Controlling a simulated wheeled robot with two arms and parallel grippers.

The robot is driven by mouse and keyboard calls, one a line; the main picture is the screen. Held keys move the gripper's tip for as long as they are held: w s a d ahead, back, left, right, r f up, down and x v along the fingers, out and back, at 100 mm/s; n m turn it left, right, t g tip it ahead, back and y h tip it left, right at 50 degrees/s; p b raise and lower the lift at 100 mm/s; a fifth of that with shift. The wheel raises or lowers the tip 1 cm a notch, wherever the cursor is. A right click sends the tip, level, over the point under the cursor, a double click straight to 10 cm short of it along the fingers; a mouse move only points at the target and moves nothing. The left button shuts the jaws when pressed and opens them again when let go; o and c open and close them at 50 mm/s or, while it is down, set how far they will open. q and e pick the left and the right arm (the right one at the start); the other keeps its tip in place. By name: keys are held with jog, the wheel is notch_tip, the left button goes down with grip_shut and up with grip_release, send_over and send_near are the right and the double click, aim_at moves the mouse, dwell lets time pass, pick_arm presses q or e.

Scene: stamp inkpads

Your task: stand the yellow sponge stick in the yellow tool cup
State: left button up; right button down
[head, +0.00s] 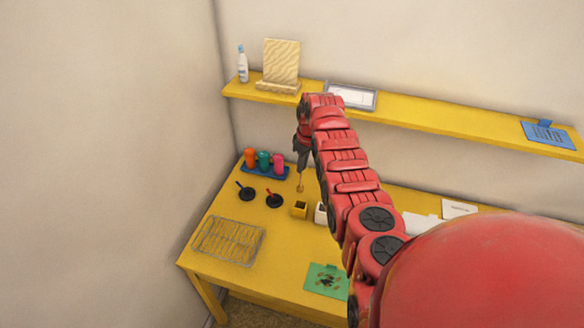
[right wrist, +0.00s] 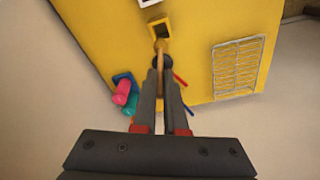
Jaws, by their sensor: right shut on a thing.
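The yellow tool cup (head: 299,210) stands on the yellow table, its dark square opening facing up. It also shows in the right wrist view (right wrist: 160,37), beyond my fingertips. My right gripper (head: 301,163) is shut on the thin tan yellow sponge stick (head: 301,180), which hangs down nearly upright. In the right wrist view the stick (right wrist: 160,58) runs from between the fingers towards the cup's near rim. In the head view its lower end shows just above the cup in the picture, apart from it. The stick's upper part is hidden by the fingers. My left gripper is not in view.
A white cup (head: 320,213) stands close right of the yellow cup. Several coloured bottles stand in a blue tray (head: 264,173) behind. A wire rack (head: 230,242) lies front left. A yellow shelf (head: 420,114) runs above.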

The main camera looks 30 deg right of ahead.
aim_at(302, 188)
notch_tip(302, 188, down, 2)
jog(key=shift+b, duration=0.5)
notch_tip(302, 188, down, 5)
jog(key=b, duration=0.3)
jog(key=shift+r, duration=0.2)
notch_tip(302, 188, down, 5)
jog(key=b, duration=0.4)
jog(key=shift+r+b, duration=0.15)
jog(key=shift+b, duration=0.25)
jog(key=c, duration=0.9)
grip_release()
jog(key=shift+r, duration=0.1)
